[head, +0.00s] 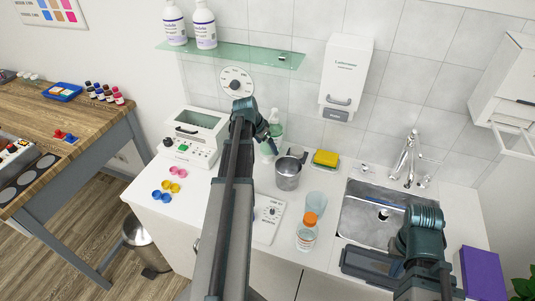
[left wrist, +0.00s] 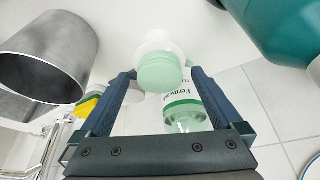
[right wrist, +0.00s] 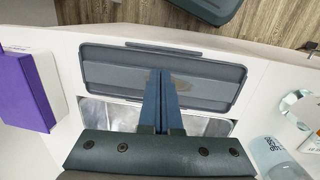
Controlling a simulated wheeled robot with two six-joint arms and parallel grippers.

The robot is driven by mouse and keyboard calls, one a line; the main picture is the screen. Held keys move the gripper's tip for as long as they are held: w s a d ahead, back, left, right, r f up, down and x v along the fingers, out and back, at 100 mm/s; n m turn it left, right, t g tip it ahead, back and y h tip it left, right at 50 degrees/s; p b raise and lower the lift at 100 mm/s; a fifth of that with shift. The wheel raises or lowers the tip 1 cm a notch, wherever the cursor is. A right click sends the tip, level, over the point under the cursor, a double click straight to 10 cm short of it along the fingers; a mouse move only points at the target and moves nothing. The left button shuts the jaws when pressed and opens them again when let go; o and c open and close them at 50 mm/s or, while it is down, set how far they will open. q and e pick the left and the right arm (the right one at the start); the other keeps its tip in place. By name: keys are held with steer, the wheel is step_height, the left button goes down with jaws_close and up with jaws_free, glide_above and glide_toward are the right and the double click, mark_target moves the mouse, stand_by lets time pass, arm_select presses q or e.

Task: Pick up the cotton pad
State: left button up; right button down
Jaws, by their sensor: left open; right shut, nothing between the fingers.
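I cannot make out a cotton pad in any view. My left gripper (head: 274,146) is open in front of the wall, above the counter's back. In the left wrist view its fingers (left wrist: 163,73) stand apart, with a pale green and white bottle part (left wrist: 160,72) and a clear green bottle (left wrist: 186,115) showing between and beyond them. I cannot tell whether they touch these. My right gripper (right wrist: 162,73) is shut and empty over a grey tray (right wrist: 210,74) at the sink's front. A wall dispenser (head: 346,75) has a handle at its lower front.
A metal cup (head: 288,174), yellow sponge (head: 326,157), clear cup (head: 316,203) and orange-capped bottle (head: 306,236) stand near my left arm. The sink (head: 368,215) and purple box (head: 481,273) are on the right. A glass shelf (head: 245,55) holds two pump bottles.

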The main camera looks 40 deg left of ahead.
arm_select(q)
steer(key=shift+f, duration=0.1)
arm_select(e)
steer(key=shift+f, duration=0.1)
arm_select(q)
steer(key=c, duration=1.4)
steer(key=shift+o, duration=0.2)
steer(key=shift+w, duration=0.1)
